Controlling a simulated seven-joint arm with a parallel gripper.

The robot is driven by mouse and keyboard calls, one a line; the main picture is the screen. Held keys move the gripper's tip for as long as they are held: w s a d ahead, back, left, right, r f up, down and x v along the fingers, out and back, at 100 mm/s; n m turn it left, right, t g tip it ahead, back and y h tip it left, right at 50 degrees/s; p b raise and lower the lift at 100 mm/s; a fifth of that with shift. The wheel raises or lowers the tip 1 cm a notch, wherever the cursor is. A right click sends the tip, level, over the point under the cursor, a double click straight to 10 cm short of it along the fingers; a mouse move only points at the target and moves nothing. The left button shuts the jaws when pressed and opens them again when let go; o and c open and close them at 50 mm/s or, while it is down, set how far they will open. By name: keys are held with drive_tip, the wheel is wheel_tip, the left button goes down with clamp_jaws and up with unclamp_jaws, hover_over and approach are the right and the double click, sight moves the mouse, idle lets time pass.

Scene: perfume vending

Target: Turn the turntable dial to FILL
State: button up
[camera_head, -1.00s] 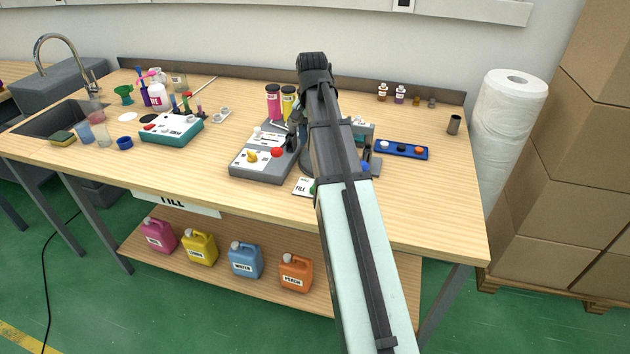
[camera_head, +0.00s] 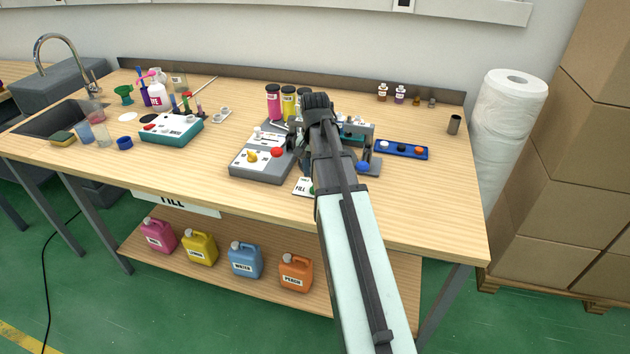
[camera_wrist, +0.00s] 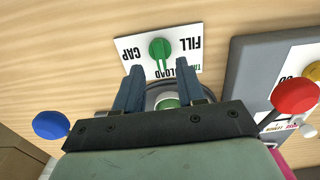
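The green turntable dial (camera_wrist: 160,47) sits on a white label plate (camera_wrist: 187,57) marked FILL, CAP and LOAD, upside down in the wrist view. The dial's narrow end points toward LOAD. My gripper (camera_wrist: 158,66) is open and empty, its two blue-grey fingers apart with tips at the plate's near edge. The dial shows beyond the gap between them; I cannot tell the height above it. In the head view the dial (camera_head: 313,190) is partly hidden by my arm, beside the plate (camera_head: 301,187). My fingers are mostly hidden there.
A grey box with a red knob (camera_wrist: 295,95) stands right of the plate, and a blue ball knob (camera_wrist: 50,125) is at left. A round green-and-white part (camera_wrist: 167,103) shows between my fingers. A blue tray (camera_head: 402,149) lies to the right. Bare wood lies beyond the plate.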

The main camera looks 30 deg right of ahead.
drive_tip(key=shift+f, duration=2.15)
drive_tip(key=shift+c, duration=0.3)
clamp_jaws()
